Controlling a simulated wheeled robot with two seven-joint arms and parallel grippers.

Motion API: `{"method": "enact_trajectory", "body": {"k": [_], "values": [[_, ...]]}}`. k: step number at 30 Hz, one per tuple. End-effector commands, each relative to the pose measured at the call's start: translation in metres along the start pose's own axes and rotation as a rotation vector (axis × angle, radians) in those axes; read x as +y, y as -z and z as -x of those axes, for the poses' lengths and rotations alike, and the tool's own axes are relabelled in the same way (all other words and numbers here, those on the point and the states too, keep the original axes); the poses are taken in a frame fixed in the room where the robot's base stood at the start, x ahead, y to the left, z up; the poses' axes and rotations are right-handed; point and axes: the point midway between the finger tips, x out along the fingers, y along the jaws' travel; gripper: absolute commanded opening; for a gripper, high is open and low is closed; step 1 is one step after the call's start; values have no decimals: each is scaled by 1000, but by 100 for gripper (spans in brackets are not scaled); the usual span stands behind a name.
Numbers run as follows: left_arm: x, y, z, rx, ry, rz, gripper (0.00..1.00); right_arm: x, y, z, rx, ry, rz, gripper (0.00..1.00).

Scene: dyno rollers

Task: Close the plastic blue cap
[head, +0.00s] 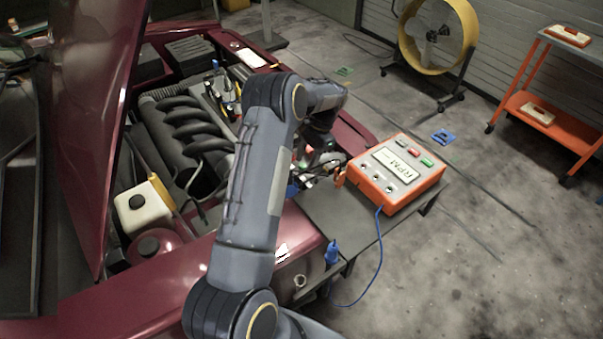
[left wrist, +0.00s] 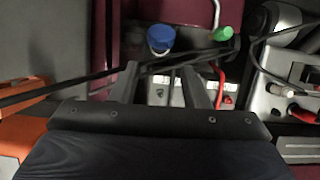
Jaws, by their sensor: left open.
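The blue cap (left wrist: 160,38) shows in the left wrist view, a round blue lid beyond the fingertips, close to a dark red panel. From this angle I cannot tell whether it is open or closed. My left gripper (left wrist: 165,84) is open, its two dark fingers apart with nothing held between them. In the head view my left arm reaches over the front of the engine bay, and its wrist end hides much of the spot. A small blue patch (head: 292,190) shows beside it there; I cannot tell whether it is the cap.
A green cap (left wrist: 223,34), dark cables and a red hose lie near the blue cap. An orange RPM box (head: 396,172) stands right of the arm, with a blue cable. The raised red hood (head: 95,110) is at left. Floor at right is mostly free.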

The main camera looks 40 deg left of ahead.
Motion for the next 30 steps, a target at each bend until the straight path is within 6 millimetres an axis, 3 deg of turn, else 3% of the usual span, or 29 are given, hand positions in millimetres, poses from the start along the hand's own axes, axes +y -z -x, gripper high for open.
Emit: {"method": "enact_trajectory", "body": {"k": [5, 16, 27, 30], "values": [[-2, -2, -15, -17, 4, -35, 42, -2, 3, 5, 0, 0, 0, 35], [-2, -2, -69, -14, 3, -31, 42, -8, 9, 18, 0, 0, 0, 35], [-2, -1, -78, -12, 5, -30, 42, -8, 9, 19, 0, 0, 0, 35], [-2, -1, -77, -12, 5, -29, 30, -8, 9, 19, 0, 0, 0, 35]]}}
